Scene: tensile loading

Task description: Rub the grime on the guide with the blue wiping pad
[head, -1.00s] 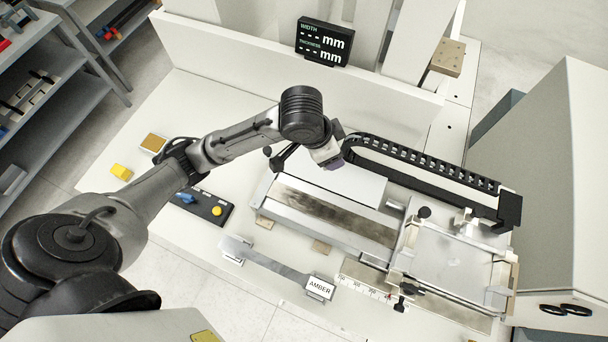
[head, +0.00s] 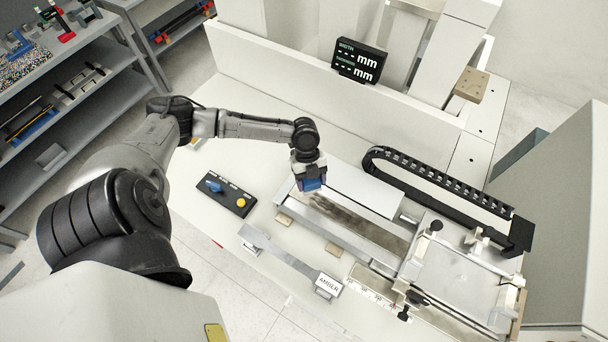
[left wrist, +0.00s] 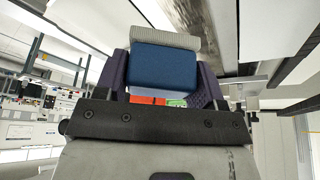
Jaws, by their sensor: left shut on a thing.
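My left gripper (head: 312,183) is shut on the blue wiping pad (head: 313,185). In the left wrist view the pad (left wrist: 165,66) sits between the two dark purple fingers, with a grey strip along its outer side. The guide (head: 290,196) is a long pale metal channel with a dark smear of grime (head: 350,217) along its bed. The pad is at the guide's far left end, beside the start of the grime. I cannot tell whether it touches the surface. The grime (left wrist: 243,20) also shows in the left wrist view. My right gripper is not in view.
A black cable chain (head: 440,185) curves behind the guide. A clamp carriage (head: 455,270) stands at its right end. A control box with a yellow button (head: 241,203) and a specimen strip labelled AMBER (head: 328,284) lie in front. A display (head: 358,61) stands behind.

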